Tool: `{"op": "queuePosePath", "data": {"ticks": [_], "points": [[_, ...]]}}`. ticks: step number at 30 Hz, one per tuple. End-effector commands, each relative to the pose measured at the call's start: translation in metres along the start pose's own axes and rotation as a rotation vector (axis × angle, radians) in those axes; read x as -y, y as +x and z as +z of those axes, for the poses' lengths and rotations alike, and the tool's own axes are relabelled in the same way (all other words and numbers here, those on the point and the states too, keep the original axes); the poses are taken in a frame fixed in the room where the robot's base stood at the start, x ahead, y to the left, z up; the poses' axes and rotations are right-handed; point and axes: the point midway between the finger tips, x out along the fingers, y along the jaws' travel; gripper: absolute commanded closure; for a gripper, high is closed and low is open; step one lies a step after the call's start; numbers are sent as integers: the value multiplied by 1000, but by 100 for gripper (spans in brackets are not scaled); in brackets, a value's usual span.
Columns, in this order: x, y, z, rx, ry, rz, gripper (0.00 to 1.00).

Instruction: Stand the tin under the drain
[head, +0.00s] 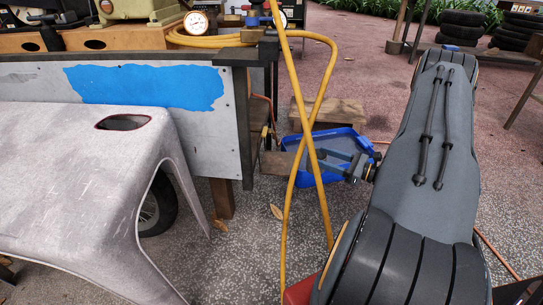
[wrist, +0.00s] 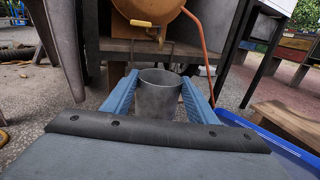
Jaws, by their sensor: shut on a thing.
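In the wrist view, a grey metal tin (wrist: 158,98) stands upright between the two blue fingers of my gripper (wrist: 160,80), which is shut on it. Beyond and above it is the underside of a rusty orange tank (wrist: 150,8). The drain (wrist: 158,35), a small brass fitting with a yellow handle (wrist: 140,22), hangs below the tank. The tin lies below the drain in the picture; how far short of it is hard to tell. In the head view my gripper (head: 322,155) reaches left over a blue tray (head: 325,180); the tin is not clearly made out there.
A yellow hose (head: 284,220) hangs across the gripper in the head view. The cart's side panel (head: 110,90) and a grey fender (head: 80,170) stand to the left. A wooden block (head: 328,112) lies behind the tray. An orange hose (wrist: 198,35) hangs right of the drain.

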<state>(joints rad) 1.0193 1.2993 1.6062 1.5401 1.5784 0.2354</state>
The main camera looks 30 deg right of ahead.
Motion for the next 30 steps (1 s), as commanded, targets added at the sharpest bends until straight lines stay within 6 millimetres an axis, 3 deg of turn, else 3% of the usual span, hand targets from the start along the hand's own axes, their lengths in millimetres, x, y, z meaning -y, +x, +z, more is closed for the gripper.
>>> {"op": "queuePosePath", "data": {"ticks": [18,22,30], "points": [[-1,139,-2,1,-1,4,72],[-1,157,-2,0,0,2,72],[-1,174,-1,0,0,2,72]]}}
